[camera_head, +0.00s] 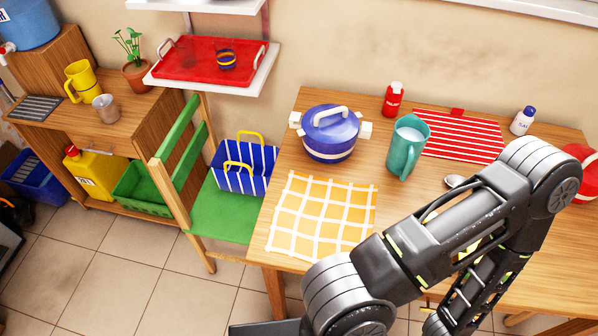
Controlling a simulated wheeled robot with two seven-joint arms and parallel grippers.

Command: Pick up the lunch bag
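The lunch bag, blue with white stripes and two yellow handles (262,173), sits upright on the green seat of a wooden chair, left of the table. My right arm reaches in across the lower right of the head view, over the table's front part. It bends down to a large joint near the bottom edge, and a dark flat part of it runs to the left there. The fingers of my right gripper do not show. My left arm and gripper do not show.
The table (274,247) holds a checkered cloth (308,212), blue pot (331,137), teal pitcher (402,150) and striped mat (470,139). The green chair (222,216) has its slatted back on the left. A shelf with a red tray (185,66) hangs above the bag. Tiled floor is clear in front.

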